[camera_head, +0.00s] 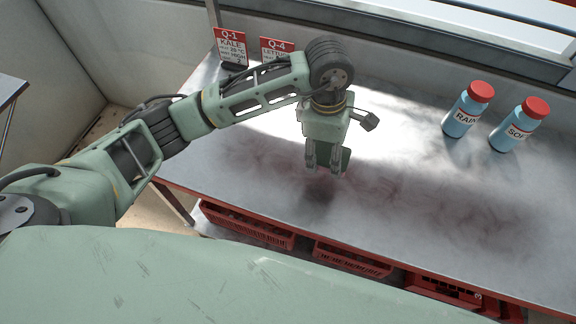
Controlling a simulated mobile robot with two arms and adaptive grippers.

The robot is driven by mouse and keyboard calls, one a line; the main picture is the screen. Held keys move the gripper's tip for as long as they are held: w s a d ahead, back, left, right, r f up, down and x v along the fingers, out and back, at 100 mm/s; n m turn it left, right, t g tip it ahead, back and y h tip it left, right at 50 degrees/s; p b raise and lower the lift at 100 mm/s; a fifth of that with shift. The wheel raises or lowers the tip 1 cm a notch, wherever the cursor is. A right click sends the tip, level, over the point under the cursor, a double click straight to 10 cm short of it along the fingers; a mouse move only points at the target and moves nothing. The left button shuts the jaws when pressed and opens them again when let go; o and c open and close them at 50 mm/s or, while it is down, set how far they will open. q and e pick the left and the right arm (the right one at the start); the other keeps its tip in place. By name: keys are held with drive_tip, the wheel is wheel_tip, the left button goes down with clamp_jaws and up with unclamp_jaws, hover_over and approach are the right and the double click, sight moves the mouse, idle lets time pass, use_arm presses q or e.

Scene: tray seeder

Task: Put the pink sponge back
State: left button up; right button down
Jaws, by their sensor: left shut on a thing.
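Only part of this thing shows, beside and behind the fingers. I see no pink on it, so I cannot tell whether it is the sponge. No pink sponge shows elsewhere. A dark shadow lies on the table below the gripper, so the gripper seems a little above the surface. My right gripper is not in view.
The grey table (420,215) has faint reddish smears and is mostly clear. Two blue bottles with red caps (467,110) (518,125) stand at the right. Two red-and-white signs (230,46) (276,49) stand at the back left. Red crates (247,225) sit below the front edge.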

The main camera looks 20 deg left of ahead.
use_arm(q)
drive_tip(key=p, duration=0.2)
hover_over(289, 173)
drive_tip(key=f, duration=0.5)
drive_tip(key=shift+a+f, duration=0.15)
drive_tip(key=shift+a, duration=0.05)
wheel_tip(289, 173, down, 4)
drive_tip(key=shift+r+p, duration=0.1)
drive_tip(key=shift+p, duration=0.7)
drive_tip(key=shift+f, duration=0.2)
drive_tip(key=shift+f+b, duration=0.25)
drive_tip(key=shift+b, duration=0.05)
drive_tip(key=o, duration=1)
drive_tip(key=shift+r, duration=0.1)
drive_tip(key=shift+r, duration=0.15)
